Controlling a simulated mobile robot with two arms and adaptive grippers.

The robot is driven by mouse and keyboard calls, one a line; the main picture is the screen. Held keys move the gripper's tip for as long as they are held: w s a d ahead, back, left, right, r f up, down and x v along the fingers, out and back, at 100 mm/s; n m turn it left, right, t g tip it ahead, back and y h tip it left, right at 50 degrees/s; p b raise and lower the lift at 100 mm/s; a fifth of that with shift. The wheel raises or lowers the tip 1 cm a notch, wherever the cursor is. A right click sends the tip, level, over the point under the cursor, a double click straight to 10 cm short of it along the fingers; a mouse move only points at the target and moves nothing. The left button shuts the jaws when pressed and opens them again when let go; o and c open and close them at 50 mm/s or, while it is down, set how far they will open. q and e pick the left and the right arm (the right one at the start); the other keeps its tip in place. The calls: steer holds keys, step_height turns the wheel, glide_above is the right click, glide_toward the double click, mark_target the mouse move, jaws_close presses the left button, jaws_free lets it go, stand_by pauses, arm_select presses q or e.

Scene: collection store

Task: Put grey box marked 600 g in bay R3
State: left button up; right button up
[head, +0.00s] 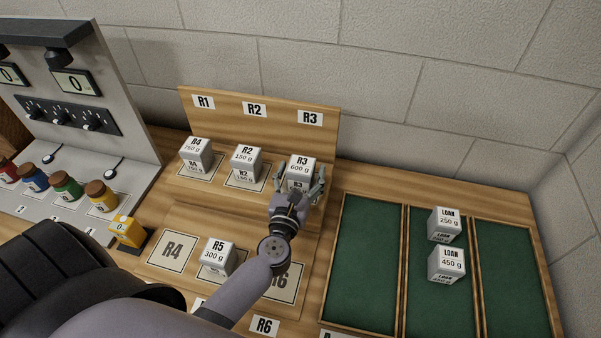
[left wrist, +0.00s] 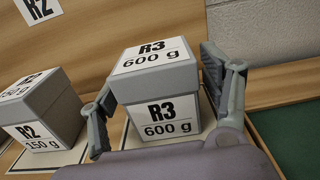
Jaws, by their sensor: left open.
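The grey box marked R3 600 g (head: 301,167) stands upright at the R3 bay of the wooden rack, below the R3 label (head: 310,118). It also shows in the left wrist view (left wrist: 160,90). My left gripper (head: 300,187) is open, with one finger on each side of the box; in the left wrist view the fingers (left wrist: 160,100) stand apart from its sides, the left one close to it. The box's lower front is partly hidden by the gripper in the head view. My right gripper is not in view.
A grey R2 150 g box (head: 245,162) stands close left of it, and an R4 750 g box (head: 196,154) stands under R1. An R5 300 g box (head: 216,256) is in front. Two LOAN boxes (head: 445,224) sit in the green-lined tray (head: 363,260) at right.

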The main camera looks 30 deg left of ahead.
arm_select(q)
steer(key=shift+r, duration=0.2)
steer(key=shift+s+f, duration=0.15)
steer(key=shift+s, duration=0.15)
steer(key=b+v, duration=0.4)
steer(key=v, duration=0.7)
steer(key=shift+s+d, duration=0.15)
steer(key=shift+s, duration=0.05)
